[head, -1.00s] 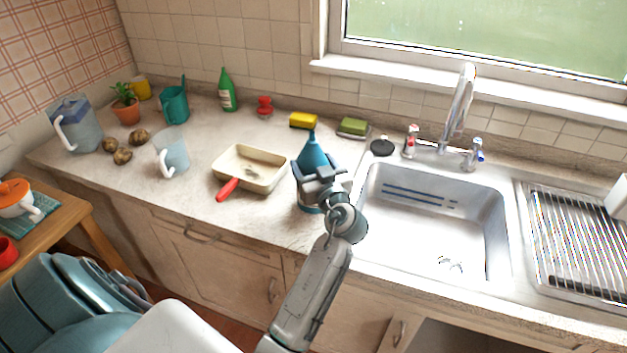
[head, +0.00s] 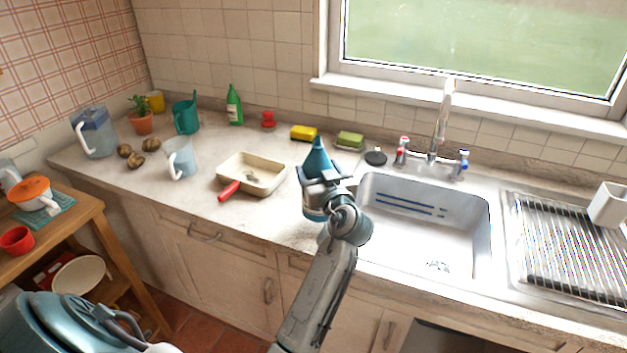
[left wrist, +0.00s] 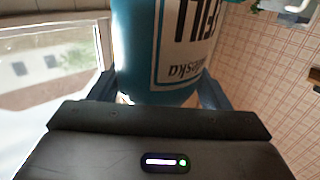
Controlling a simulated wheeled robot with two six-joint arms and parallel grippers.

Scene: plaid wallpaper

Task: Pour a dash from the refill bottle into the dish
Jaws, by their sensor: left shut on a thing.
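The refill bottle (head: 317,160) is teal with a pointed cone top and a white label. My left gripper (head: 321,184) is shut around its body, and it stands upright near the counter's front edge, left of the sink. I cannot tell whether its base touches the counter. In the left wrist view the bottle (left wrist: 140,50) fills the space between the fingers, its label partly visible. My right gripper is not visible.
Left of the dish stand a pale mug (head: 181,158), several potatoes and a jug (head: 93,133). Behind are a green bottle (head: 234,105), a yellow sponge (head: 303,133) and a green one (head: 350,139). The sink (head: 425,240) is to the right.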

